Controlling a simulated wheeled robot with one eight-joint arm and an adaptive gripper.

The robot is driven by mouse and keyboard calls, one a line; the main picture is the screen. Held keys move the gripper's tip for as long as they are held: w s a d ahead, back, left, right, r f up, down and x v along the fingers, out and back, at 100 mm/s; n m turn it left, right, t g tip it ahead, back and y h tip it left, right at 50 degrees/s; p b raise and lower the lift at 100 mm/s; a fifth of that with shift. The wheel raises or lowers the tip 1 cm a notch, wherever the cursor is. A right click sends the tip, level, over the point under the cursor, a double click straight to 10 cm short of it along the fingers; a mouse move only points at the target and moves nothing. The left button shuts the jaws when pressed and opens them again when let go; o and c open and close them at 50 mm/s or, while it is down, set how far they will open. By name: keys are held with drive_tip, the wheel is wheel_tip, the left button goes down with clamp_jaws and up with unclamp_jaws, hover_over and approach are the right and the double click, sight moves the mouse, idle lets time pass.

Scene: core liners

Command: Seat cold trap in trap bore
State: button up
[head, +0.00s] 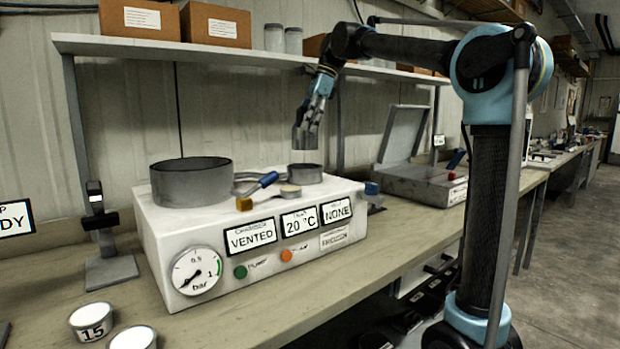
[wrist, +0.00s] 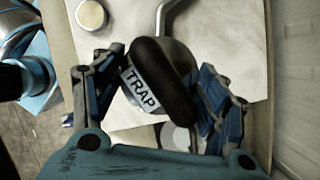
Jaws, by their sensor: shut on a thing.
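The cold trap (head: 304,139) is a grey cylinder hanging below my gripper (head: 318,97). In the wrist view its black handle (wrist: 160,80) carries a TRAP label and lies between the two fingers of my gripper (wrist: 160,88). The gripper is shut on that handle. The trap bore (head: 305,175) is a short dark-grey collar on the top right of the white instrument box (head: 190,232). In the head view the trap is above this collar with a visible gap between them. In the wrist view the trap and fingers hide the bore's opening.
A wide grey cylindrical chamber (head: 191,182) stands on the box's left. A shelf (head: 230,52) runs behind. An open grey case (head: 420,180) stands to the right.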

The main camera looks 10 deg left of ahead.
drive_tip(key=shift+w+f, duration=0.1)
drive_tip(key=shift+f, duration=0.2)
wheel_tip(320, 180, down, 9)
drive_tip(key=shift+f, duration=0.15)
drive_tip(key=o, duration=1.4)
drive_tip(key=shift+w, duration=0.1)
drive_tip(key=v, duration=1.2)
